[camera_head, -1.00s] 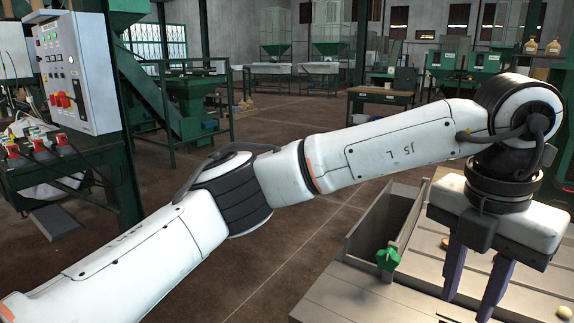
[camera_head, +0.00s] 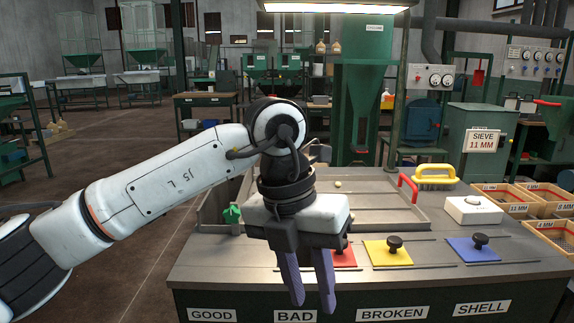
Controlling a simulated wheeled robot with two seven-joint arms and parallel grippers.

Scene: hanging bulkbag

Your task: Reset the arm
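My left arm comes in from the left of the head view, and my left gripper (camera_head: 309,290) hangs pointing down over the front of the grey sorting table (camera_head: 215,262). Its two purple-grey fingers stand apart with a gap and nothing between them. It partly hides the red plate (camera_head: 343,259) and the table's front edge by the BAD label (camera_head: 295,316). My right gripper does not show.
Yellow (camera_head: 388,256) and blue (camera_head: 473,252) plates with black knobs lie on the table. A yellow-handled brush (camera_head: 435,175), a white box with a button (camera_head: 473,210) and wooden sieve trays (camera_head: 505,195) are at right. A green hopper (camera_head: 362,90) stands behind. The floor at left is clear.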

